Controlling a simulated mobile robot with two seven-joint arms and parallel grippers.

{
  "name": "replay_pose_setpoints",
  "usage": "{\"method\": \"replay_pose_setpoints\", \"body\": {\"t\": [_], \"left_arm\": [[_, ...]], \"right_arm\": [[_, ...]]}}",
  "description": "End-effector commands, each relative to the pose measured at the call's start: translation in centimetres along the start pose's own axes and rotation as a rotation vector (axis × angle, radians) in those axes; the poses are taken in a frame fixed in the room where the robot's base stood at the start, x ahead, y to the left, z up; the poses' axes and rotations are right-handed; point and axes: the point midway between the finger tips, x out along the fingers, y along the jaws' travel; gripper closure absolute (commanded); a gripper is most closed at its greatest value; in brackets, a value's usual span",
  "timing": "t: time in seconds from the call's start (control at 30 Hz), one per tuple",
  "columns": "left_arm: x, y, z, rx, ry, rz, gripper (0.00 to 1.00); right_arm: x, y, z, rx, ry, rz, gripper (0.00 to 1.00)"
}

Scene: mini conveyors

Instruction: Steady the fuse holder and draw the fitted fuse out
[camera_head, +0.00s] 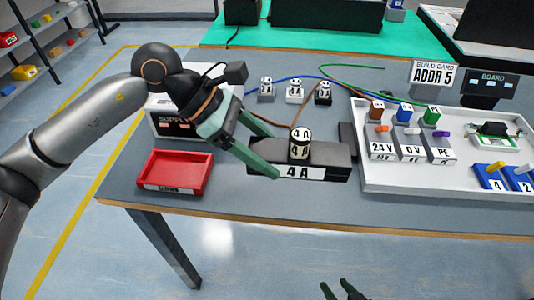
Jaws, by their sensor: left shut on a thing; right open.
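The fuse holder (325,170) is a dark block labelled "4 A" lying on the grey table. The fitted fuse (299,142) is a small pale cylinder with dark markings, upright in the top of the holder. My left gripper (275,155) has its green fingers on either side of the holder's left part and is shut on it. The far finger is partly hidden behind the holder and fuse. My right gripper (342,291) is at the bottom edge of the view, open and empty, in front of the table. Only its fingertips show.
A red tray (174,190) stands left of the holder, with the supply box (165,125) behind it. A white tray (368,181) with labelled blocks is at the right. The table's front edge (300,221) is clear.

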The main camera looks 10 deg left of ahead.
Motion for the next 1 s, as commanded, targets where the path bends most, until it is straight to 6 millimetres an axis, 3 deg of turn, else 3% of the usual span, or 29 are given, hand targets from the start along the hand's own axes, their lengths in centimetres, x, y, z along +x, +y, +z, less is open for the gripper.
{"method": "replay_pose_setpoints", "body": {"t": [1.0], "left_arm": [[2.5, 4.7, -3.0, 0.002, -0.003, 0.001, 1.00]], "right_arm": [[1.4, 1.0, 2.1, -0.010, 0.006, 0.015, 0.50]]}}
